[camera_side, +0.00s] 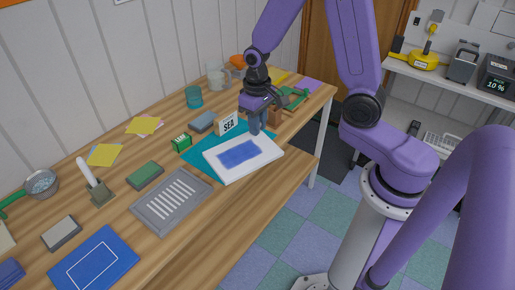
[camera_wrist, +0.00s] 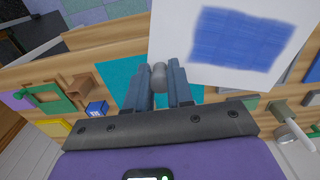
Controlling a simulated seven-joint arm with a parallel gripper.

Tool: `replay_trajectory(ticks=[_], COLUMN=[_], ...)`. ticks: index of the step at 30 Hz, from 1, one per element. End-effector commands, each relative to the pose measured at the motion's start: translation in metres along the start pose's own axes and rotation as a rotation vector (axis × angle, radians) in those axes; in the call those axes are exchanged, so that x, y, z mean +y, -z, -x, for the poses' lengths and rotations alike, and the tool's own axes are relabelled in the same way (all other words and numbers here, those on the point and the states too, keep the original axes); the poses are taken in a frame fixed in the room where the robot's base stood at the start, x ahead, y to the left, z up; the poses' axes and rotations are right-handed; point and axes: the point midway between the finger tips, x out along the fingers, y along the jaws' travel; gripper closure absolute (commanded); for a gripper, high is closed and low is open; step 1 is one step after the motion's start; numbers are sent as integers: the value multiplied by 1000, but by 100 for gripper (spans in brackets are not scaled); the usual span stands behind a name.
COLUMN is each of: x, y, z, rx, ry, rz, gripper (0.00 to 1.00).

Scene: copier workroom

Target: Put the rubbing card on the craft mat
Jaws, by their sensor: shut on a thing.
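The rubbing card (camera_side: 268,152) is a white slab with a blue rubbed patch; it is also large in the wrist view (camera_wrist: 178,30). My gripper (camera_side: 255,128) is at its far edge, fingers pointing down. In the wrist view my gripper (camera_wrist: 159,88) is shut around a grey round-ended knob (camera_wrist: 159,74) at the card's edge. The card overlaps a teal mat (camera_side: 200,158); I cannot tell whether it touches it. A blue mat with a white outline (camera_side: 93,262) lies flat at the front left. I cannot tell which mat is the craft mat.
A grey slotted plate (camera_side: 147,209), a green block (camera_side: 145,175) and a white-handled tool (camera_side: 100,195) stand between the card and the blue mat. The blue mat's top is clear.

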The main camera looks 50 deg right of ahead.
Motion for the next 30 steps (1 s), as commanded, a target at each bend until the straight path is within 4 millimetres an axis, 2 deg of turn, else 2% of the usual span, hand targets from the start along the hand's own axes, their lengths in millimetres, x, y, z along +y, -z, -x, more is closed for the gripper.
replay_trajectory(ticks=[8,11,18,21,25,30], x=[-4,-21,-90,-113,-128,-130], y=[3,12,40,46,49,50], z=[0,-1,-5,-7,-8,-8], rx=[0,2,2,2,2,3], ry=[1,2,10,13,15,16], rz=[10,55,225,277,311,316], gripper=[100,100,100,100,100,100])
